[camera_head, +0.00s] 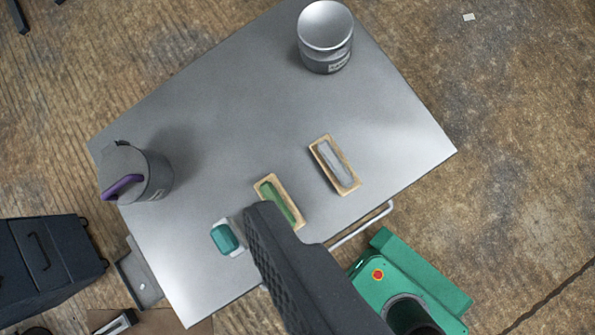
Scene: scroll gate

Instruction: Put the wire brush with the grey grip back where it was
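The wire brush with the grey grip (333,163) lies on the grey metal table top (230,110), near the edge with the white rail. It has a tan wooden body. A similar brush with a green grip (278,201) lies to its left and lower in the picture. A dark grey textured part, which looks like my gripper (290,240), reaches up from the bottom. Its end covers or nearly meets the lower end of the green-grip brush. No gap between two fingers shows, and nothing is seen held. The grey-grip brush is in full view, apart from it.
A grey canister (325,45) stands at the top right. A grey jug with a purple handle (125,187) stands at the left. A small teal and white item (227,237) sits near the lower edge. A dark cabinet (45,262) stands lower left. The table's middle is clear.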

